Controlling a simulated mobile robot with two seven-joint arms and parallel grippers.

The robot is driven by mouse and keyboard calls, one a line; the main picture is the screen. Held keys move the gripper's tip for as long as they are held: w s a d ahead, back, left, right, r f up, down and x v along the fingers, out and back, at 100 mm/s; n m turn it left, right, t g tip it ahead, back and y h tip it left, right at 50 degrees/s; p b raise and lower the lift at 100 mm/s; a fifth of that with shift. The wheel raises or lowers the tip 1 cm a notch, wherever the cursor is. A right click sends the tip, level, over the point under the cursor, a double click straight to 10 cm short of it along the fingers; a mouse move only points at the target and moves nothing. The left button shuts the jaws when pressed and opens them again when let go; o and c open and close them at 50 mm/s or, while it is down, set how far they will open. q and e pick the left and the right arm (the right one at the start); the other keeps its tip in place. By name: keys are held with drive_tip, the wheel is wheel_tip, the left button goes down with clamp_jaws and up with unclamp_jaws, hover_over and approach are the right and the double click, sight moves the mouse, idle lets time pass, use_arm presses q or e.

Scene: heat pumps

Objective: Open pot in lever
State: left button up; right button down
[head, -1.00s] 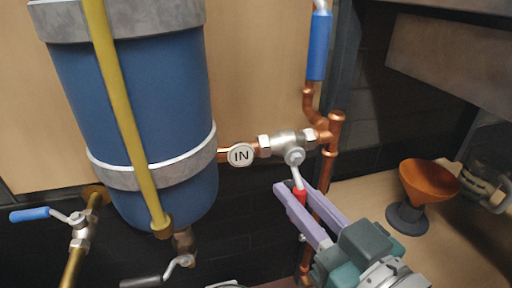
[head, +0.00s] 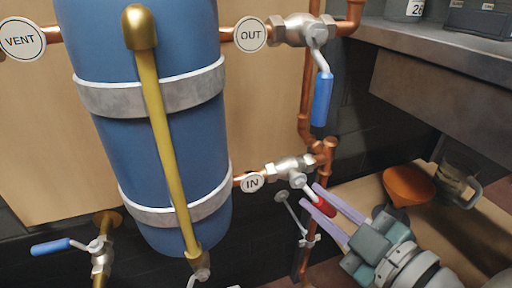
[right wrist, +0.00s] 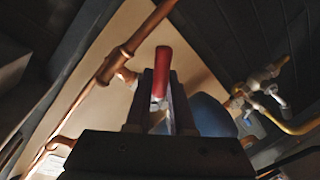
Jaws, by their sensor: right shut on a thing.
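The IN valve (head: 288,167) sits on a copper pipe right of the blue tank, beside a round IN label (head: 252,183). Its lever has a red grip (head: 324,207) and slants down to the right from the valve. My right gripper (head: 311,194) is shut on the red grip, one lilac finger on each side. In the right wrist view the red grip (right wrist: 162,60) stands up between the dark fingers. My left gripper is not in view.
The blue tank (head: 150,120) stands left. Above is the OUT valve with a blue lever (head: 322,98) hanging down. A vertical copper pipe (head: 328,160) runs close behind my gripper. An orange funnel (head: 408,185) and a glass jug (head: 457,180) stand right, under a shelf.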

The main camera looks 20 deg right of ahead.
sight(332, 212)
drive_tip(key=n, duration=0.1)
drive_tip(key=r+n+h+p, duration=0.1)
drive_tip(key=shift+d+r+n, duration=0.15)
drive_tip(key=shift+d+n, duration=0.15)
drive_tip(key=shift+d, duration=0.1)
drive_tip(key=shift+d+r+n+h+p, duration=0.3)
drive_tip(key=shift+r+n+p, duration=0.15)
drive_tip(key=shift+n+p, duration=0.5)
drive_tip(key=shift+d+r+n+h+p, duration=0.15)
drive_tip(key=shift+r+n+h, duration=0.2)
drive_tip(key=shift+n, duration=0.65)
drive_tip(key=shift+a+r+n+h+p, duration=0.15)
drive_tip(key=shift+r+n, duration=0.25)
drive_tip(key=shift+n, duration=0.55)
drive_tip(key=shift+d, duration=0.15)
drive_tip(key=c, duration=0.8)
unclamp_jaws()
drive_tip(key=shift+s, duration=0.1)
drive_tip(key=shift+s+r, duration=0.1)
drive_tip(key=shift+s, duration=0.2)
drive_tip(key=s, duration=0.3)
drive_tip(key=s+r+p, duration=0.1)
drive_tip(key=s, duration=0.2)
drive_tip(key=s+p, duration=0.1)
drive_tip(key=s, duration=0.2)
drive_tip(key=shift+d+r, duration=0.15)
drive_tip(key=shift+r, duration=0.2)
